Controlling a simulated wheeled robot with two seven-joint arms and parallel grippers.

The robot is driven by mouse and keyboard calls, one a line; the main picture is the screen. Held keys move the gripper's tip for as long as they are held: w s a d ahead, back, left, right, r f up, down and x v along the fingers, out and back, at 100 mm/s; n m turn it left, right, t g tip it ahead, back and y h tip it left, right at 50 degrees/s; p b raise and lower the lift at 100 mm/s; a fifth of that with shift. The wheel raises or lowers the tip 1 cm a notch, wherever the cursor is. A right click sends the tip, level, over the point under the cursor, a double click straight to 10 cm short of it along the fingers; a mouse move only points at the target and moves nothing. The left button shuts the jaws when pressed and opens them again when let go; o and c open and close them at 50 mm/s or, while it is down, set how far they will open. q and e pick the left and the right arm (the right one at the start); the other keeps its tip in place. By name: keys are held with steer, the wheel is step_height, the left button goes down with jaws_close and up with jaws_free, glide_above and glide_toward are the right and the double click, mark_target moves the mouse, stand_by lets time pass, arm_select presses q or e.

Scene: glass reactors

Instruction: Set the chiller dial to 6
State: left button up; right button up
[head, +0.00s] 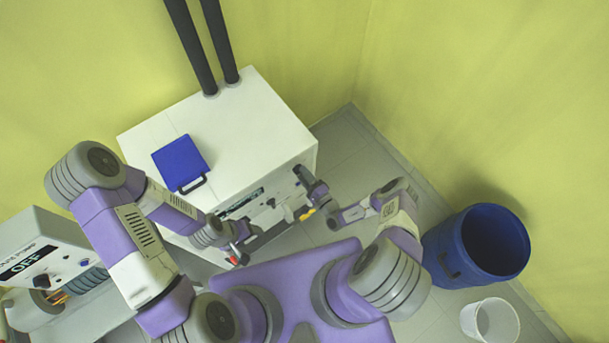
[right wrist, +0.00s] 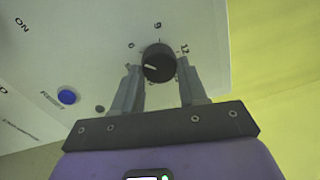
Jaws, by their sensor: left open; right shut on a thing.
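The chiller is the white box (head: 255,105) against the wall in the head view. Its dial (right wrist: 159,62) is a round black knob with a white pointer, seen close in the right wrist view. The pointer aims left and slightly down, below the printed 6 (right wrist: 131,45); the 9 is above and the 12 to the right. My right gripper (right wrist: 159,68) is shut on the dial, one finger on each side. In the head view its arm reaches the chiller's front from the right; the dial is hard to make out there. My left gripper (head: 240,250) is open and empty, left of it.
A blue button (right wrist: 67,96) marked RESET and the word ON are on the panel. A blue lid (head: 181,161) lies on the chiller's top. A device with an OFF display (head: 30,262) is at left. A blue barrel (head: 440,255) and white bin (head: 490,320) stand at right.

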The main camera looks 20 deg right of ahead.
stand_by(0.3)
steer(key=o, duration=1.1)
steer(key=shift+c, duration=0.2)
steer(key=v, duration=0.7)
steer(key=shift+s, duration=0.25)
steer(key=shift+b, duration=0.3)
